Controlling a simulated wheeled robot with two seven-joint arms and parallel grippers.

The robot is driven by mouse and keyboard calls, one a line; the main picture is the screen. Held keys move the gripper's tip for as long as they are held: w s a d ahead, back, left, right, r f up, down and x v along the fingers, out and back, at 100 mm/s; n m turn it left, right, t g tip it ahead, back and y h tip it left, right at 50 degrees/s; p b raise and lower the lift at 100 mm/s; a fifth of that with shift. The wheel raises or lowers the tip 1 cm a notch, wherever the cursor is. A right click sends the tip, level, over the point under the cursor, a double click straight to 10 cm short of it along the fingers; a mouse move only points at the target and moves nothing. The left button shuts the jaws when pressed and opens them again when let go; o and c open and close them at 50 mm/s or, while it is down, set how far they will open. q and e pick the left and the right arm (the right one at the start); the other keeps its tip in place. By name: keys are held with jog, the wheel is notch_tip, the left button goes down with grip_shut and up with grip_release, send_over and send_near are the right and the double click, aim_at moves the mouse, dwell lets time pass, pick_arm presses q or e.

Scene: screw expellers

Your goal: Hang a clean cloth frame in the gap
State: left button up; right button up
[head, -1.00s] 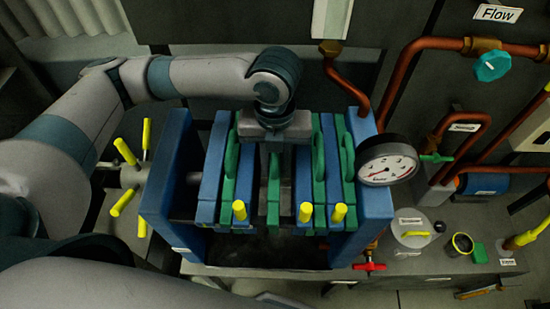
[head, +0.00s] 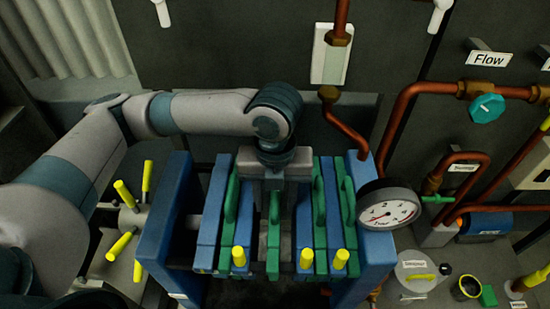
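A blue filter press (head: 157,228) stands in the middle of the head view with a stack of upright blue plates (head: 209,235) and green frames (head: 319,225). One narrow green frame (head: 274,232) hangs upright in the gap of the stack, between a blue and green group on its left and another on its right. Dark space shows on both sides of it. My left gripper (head: 272,180) points down directly over this frame, at its green upper part. Its fingertips are hidden, so its grip cannot be told. My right gripper is out of view.
Yellow pegs (head: 306,258) stick out at the stack's front. A spoked handwheel (head: 130,216) sits left of the press. A dial gauge (head: 388,210) is close at its right. Copper pipes (head: 398,110) and a teal valve knob (head: 487,108) lie further right.

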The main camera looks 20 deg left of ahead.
pick_arm(q)
notch_tip(320, 180, up, 15)
jog(key=b, duration=0.2)
dwell(1.3)
